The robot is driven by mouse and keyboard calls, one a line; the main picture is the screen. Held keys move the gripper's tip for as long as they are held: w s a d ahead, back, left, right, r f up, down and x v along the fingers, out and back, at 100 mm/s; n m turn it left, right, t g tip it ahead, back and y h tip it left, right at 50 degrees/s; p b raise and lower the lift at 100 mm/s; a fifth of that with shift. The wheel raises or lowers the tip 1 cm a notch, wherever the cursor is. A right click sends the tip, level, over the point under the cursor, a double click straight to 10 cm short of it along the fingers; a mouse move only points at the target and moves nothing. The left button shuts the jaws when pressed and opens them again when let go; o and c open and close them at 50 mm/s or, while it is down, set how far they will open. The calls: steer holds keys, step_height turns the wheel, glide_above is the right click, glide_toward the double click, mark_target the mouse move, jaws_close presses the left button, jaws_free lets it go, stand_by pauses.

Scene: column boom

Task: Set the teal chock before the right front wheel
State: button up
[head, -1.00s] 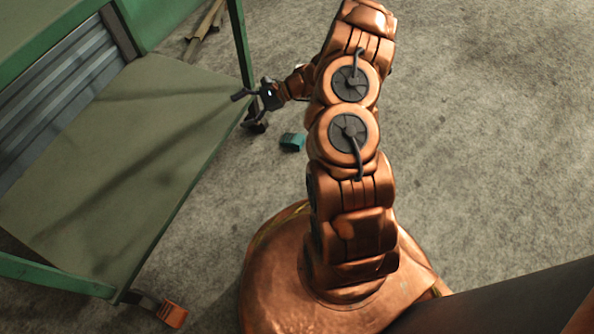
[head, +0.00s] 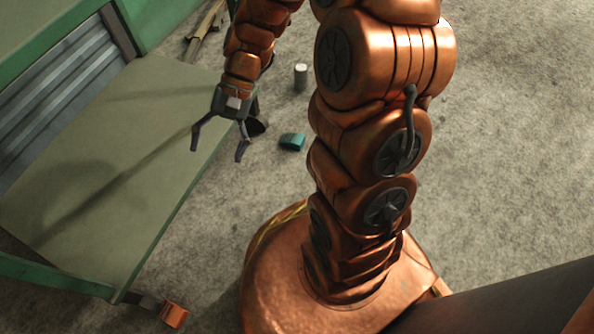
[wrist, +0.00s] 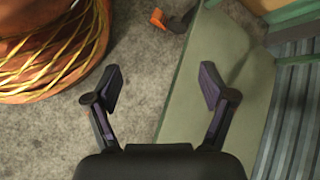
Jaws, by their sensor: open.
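The teal chock (head: 292,141) lies on the concrete floor in the head view, right of the green cart's deck (head: 120,160). A dark rounded part, perhaps a wheel (head: 258,126), shows at the deck's right edge, left of the chock. It is partly hidden behind my gripper, and I cannot tell which wheel it is. My gripper (head: 217,153) is open and empty, left of the chock in the picture and apart from it. In the wrist view the open fingers (wrist: 162,87) frame floor and the deck's edge. The chock is not seen there.
A small grey cylinder (head: 300,77) stands on the floor beyond the chock. An orange block (head: 173,314) sits by a dark part at the cart's near corner, also seen in the wrist view (wrist: 157,19). Floor right of my arm is clear.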

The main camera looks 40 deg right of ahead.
steer(key=s+d+r+n+h, duration=0.2)
steer(key=s+d+h, duration=0.2)
steer(key=s, duration=0.4)
steer(key=s+d+r+n+t+h, duration=0.1)
steer(key=s+d+n+h, duration=0.2)
steer(key=s, duration=0.5)
steer(key=shift+s+d+r+n+h, duration=0.2)
steer(key=shift+d+r+n+h, duration=0.15)
steer(key=shift+d+h, duration=0.35)
steer(key=shift+d+r, duration=0.1)
